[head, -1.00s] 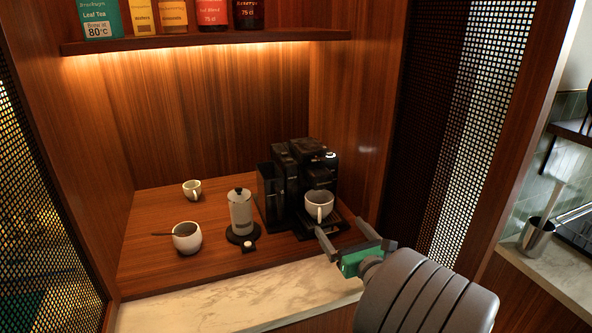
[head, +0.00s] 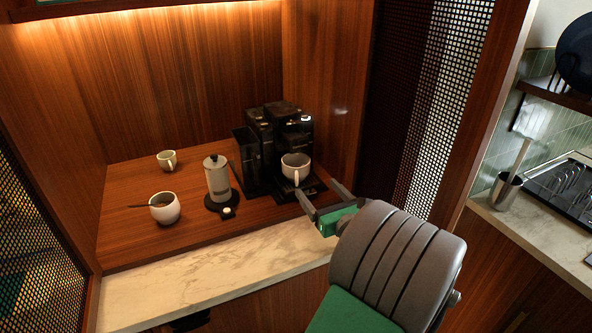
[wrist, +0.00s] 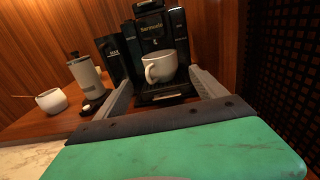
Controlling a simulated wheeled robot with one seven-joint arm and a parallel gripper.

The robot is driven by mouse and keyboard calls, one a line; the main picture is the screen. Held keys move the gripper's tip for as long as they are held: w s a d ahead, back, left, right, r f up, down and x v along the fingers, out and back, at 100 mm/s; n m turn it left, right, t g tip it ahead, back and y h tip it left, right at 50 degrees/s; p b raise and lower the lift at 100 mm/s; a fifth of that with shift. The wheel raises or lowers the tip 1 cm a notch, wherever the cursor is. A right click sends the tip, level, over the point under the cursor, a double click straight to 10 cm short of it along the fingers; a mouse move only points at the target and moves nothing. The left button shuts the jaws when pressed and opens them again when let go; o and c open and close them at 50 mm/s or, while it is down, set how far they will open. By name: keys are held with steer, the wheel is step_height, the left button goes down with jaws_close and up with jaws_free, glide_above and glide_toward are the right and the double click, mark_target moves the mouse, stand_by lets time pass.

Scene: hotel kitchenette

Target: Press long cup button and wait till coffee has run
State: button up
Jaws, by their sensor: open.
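The black coffee machine (head: 278,135) stands at the right of the wooden niche; it also shows in the wrist view (wrist: 160,30). A white cup (head: 297,167) stands on its drip tray under the spout, its handle toward me; it also shows in the wrist view (wrist: 168,67). My gripper (head: 322,194) is open and empty, low in front of the cup and machine, with its fingers spread wide. In the wrist view the cup appears between the fingers, farther off. A small light spot (head: 308,119) shows on the machine's upper front. I cannot make out the separate buttons or any running coffee.
A grey-white frother (head: 218,180) stands on a dark base left of the machine. A white bowl with a spoon (head: 165,208) and a small cup (head: 167,160) are farther left. The marble counter edge (head: 200,272) is clear. A mesh door (head: 420,100) stands at the right.

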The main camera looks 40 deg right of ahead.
jaws_close()
stand_by(0.7)
stand_by(0.6)
